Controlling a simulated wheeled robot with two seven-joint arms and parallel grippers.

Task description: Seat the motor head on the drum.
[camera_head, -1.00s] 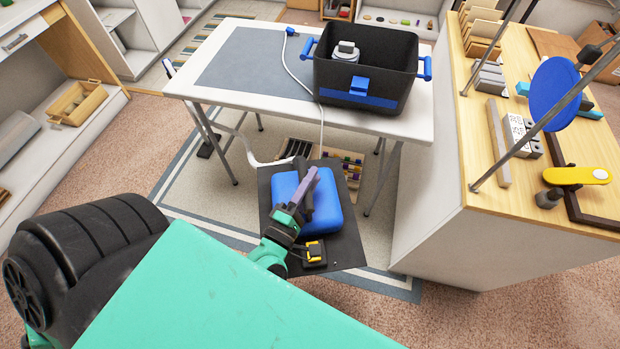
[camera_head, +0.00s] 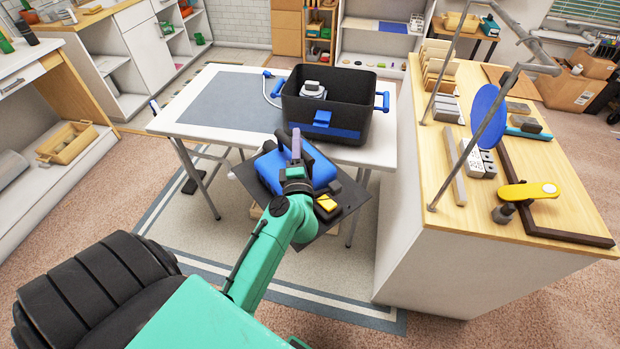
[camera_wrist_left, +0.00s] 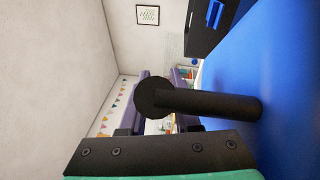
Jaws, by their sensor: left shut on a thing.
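The motor head (camera_head: 268,169) is a blue rounded block with a black handle on a dark square plate (camera_head: 338,212). My left gripper (camera_head: 295,152), with purple fingers, is shut on its handle. It holds the head in the air, tilted, in front of the white table. The left wrist view shows the black handle (camera_wrist_left: 215,102) across the fingers and the blue body (camera_wrist_left: 282,90) at the right. The drum (camera_head: 350,118) is an open black tub with blue handles and a blue front latch, on the table behind the head. A white and grey part (camera_head: 312,89) shows inside it.
The white table (camera_head: 165,120) has a grey mat (camera_head: 222,100) at its left. A pale hose (camera_head: 268,90) with a blue end lies left of the drum. A wooden-topped counter (camera_head: 480,215) with metal posts and several parts stands close on the right.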

